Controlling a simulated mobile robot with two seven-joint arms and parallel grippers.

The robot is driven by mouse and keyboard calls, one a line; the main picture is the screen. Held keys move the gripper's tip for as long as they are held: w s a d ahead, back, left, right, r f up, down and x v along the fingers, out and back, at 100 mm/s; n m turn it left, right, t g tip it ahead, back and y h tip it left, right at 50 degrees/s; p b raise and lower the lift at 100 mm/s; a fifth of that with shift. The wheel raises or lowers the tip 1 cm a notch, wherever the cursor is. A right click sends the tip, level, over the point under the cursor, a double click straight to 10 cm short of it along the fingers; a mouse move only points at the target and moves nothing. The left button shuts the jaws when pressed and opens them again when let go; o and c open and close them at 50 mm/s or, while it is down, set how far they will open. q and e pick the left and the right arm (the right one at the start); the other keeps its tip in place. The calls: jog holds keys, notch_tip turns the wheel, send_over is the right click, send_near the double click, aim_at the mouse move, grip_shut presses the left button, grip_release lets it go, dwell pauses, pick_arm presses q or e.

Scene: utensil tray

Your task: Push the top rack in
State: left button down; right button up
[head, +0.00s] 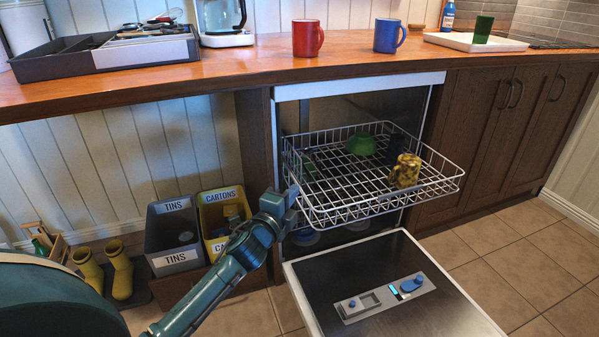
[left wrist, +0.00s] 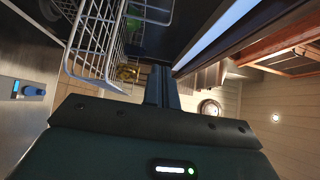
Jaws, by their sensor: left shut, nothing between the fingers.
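The white wire top rack (head: 340,205) is slid out of the dishwasher, over its lowered door (head: 395,285). The rack holds an upturned green bowl (head: 361,144) and a yellow-and-black patterned cup (head: 405,171). My left gripper (head: 291,196) is shut and empty at the rack's front left corner; I cannot tell whether it touches the wires. In the left wrist view, the shut fingers (left wrist: 161,88) point ahead, with the rack (left wrist: 95,45) to their left. My right gripper is not in view.
A wooden counter (head: 260,58) runs above, with a red mug (head: 307,38), a blue mug (head: 389,35) and a utensil tray (head: 110,55). A grey tins bin (head: 173,235) and a yellow cartons bin (head: 225,215) stand left of the dishwasher. Floor at right is clear.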

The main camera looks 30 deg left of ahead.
pick_arm(q)
jog(key=b, duration=0.2)
send_near(300, 169)
jog(key=w+d+r, duration=0.2)
jog(key=w+d, duration=0.1)
jog(key=d, duration=0.1)
jog(key=w+a, duration=0.1)
jog(key=w+a+b, duration=0.1)
jog(key=w, duration=0.1)
jog(key=shift+w+a+f, duration=0.1)
jog(key=shift+a, duration=0.1)
jog(key=shift+w+a, duration=0.35)
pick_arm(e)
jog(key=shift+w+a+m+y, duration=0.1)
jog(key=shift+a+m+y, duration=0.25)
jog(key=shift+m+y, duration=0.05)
pick_arm(q)
jog(key=shift+w, duration=0.15)
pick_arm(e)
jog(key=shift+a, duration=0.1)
